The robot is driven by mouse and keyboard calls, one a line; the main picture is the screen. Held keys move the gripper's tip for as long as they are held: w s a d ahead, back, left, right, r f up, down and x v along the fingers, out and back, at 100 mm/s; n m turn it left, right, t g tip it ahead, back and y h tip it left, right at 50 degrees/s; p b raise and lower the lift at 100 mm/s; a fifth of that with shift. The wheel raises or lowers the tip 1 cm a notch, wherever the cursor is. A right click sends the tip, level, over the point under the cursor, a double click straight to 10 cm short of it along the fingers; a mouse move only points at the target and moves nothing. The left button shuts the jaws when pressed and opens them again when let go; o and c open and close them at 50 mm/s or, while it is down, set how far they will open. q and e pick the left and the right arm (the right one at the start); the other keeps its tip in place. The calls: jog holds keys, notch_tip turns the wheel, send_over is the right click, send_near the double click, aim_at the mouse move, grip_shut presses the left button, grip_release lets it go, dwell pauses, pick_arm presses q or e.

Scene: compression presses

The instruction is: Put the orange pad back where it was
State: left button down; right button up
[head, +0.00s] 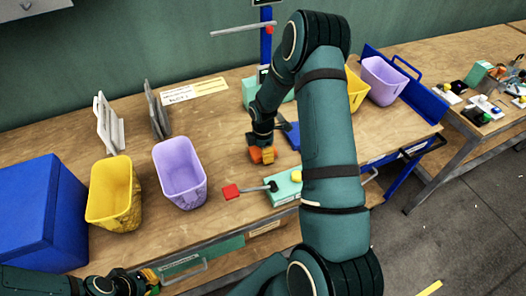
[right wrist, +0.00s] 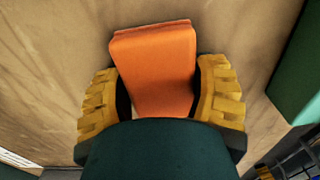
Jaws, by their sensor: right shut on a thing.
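The orange pad (right wrist: 153,65) stands out between the two yellow fingers of my right gripper (right wrist: 160,92) in the right wrist view. The gripper is shut on it, with wood tabletop behind. In the head view the pad (head: 255,154) and my right gripper (head: 262,154) are low over the workbench (head: 225,125), left of the blue press column. I cannot tell whether the pad touches the wood. My left gripper (head: 150,277) is at the lower left, by the bench's front edge; its fingers are too small and partly hidden to read.
A green press base with a red-ended lever (head: 232,191) lies just in front of the right gripper. A purple bin (head: 180,172), yellow bin (head: 113,195) and blue box (head: 40,215) stand left. My right arm hides part of the bench. Bare wood lies behind the purple bin.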

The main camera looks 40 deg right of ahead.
jog(key=shift+f, duration=0.1)
jog(key=o, duration=1.2)
jog(key=shift+r, duration=0.25)
notch_tip(320, 180, up, 12)
jog(key=shift+f+p, duration=0.1)
jog(key=shift+p, duration=0.7)
